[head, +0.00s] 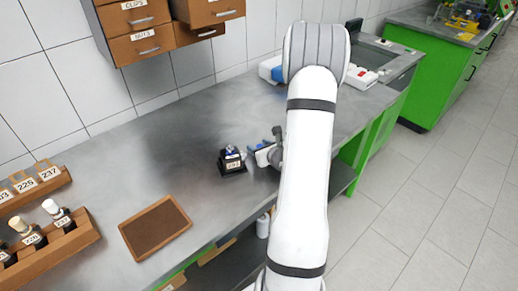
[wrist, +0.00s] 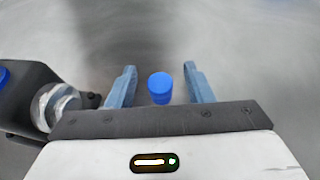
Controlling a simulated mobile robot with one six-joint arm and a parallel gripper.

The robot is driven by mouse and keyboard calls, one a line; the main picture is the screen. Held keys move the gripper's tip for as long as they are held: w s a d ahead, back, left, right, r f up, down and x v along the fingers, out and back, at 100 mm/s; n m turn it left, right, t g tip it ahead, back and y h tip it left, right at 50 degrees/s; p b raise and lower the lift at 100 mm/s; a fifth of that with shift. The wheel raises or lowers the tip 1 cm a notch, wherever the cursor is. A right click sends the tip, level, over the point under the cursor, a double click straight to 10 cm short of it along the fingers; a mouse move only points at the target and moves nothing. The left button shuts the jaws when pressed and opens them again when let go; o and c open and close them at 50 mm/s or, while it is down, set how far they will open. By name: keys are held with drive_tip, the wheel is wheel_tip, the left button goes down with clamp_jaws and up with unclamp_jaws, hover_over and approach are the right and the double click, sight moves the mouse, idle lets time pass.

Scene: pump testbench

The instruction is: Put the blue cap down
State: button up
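The blue cap (wrist: 160,88) stands on the grey worktop between the two blue fingers of my gripper (wrist: 160,70) in the wrist view. A gap shows on each side of the cap, so the fingers are apart and not touching it. In the head view my gripper (head: 258,150) is low over the bench, just right of a small black holder (head: 232,166). I cannot make out the cap for certain there. A dark body with a clear glass piece (wrist: 55,105) shows at the left of the wrist view.
A brown framed tray (head: 129,233) lies at the bench's front left. A wooden rack (head: 60,247) with bottles stands at the far left. Drawers (head: 135,19) hang above at the back. The bench middle (head: 150,155) is clear. White equipment (head: 362,77) stands behind my arm.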

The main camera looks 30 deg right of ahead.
clamp_jaws()
drive_tip(key=shift+r, duration=0.1)
idle(0.3)
